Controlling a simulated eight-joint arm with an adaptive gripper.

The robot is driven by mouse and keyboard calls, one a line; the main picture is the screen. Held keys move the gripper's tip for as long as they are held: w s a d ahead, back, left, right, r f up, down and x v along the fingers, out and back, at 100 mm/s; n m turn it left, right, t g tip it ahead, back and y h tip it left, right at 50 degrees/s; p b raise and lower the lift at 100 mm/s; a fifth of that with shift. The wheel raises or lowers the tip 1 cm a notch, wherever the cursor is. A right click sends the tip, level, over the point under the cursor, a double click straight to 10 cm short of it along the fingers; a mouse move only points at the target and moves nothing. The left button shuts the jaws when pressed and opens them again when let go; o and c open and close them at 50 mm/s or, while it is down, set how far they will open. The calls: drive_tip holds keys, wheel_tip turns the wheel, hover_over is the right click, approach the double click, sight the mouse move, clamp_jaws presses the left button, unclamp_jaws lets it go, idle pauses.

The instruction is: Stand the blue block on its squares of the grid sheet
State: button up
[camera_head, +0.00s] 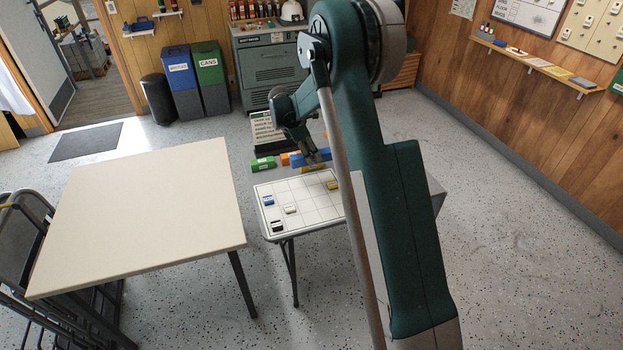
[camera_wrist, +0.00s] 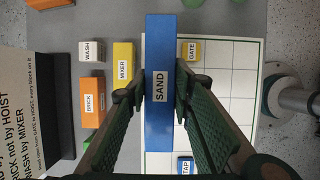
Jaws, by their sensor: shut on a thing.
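My gripper (camera_wrist: 160,97) is shut on a long blue block labelled SAND (camera_wrist: 160,58), one green finger pad on each side of it. In the wrist view the block lies across the left edge of the white grid sheet (camera_wrist: 222,110) and hides part of it. In the head view my gripper (camera_head: 318,157) and the blue block (camera_head: 301,161) are at the far side of the grid sheet (camera_head: 312,206). The block seems to be above the surface, but its height is hard to tell.
On the sheet stand a yellow GATE block (camera_wrist: 190,51), a blue TAP block (camera_wrist: 185,166), a white block (camera_head: 290,209) and a black block (camera_head: 278,226). Beside it are MIXER (camera_wrist: 123,65), BRICK (camera_wrist: 91,92) and WASH (camera_wrist: 91,50) blocks. A printed sign (camera_wrist: 25,110) stands at left.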

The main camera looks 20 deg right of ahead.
sight(302, 156)
drive_tip(key=shift+f+b, duration=0.45)
drive_tip(key=shift+f, duration=2.6)
drive_tip(key=shift+f+b, duration=0.3)
drive_tip(key=shift+f, duration=1.55)
drive_tip(key=shift+f, duration=0.1)
drive_tip(key=o, duration=0.9)
drive_tip(key=shift+o, duration=0.4)
drive_tip(key=p+v, duration=0.1)
drive_tip(key=v, duration=1.1)
drive_tip(key=shift+p, duration=0.35)
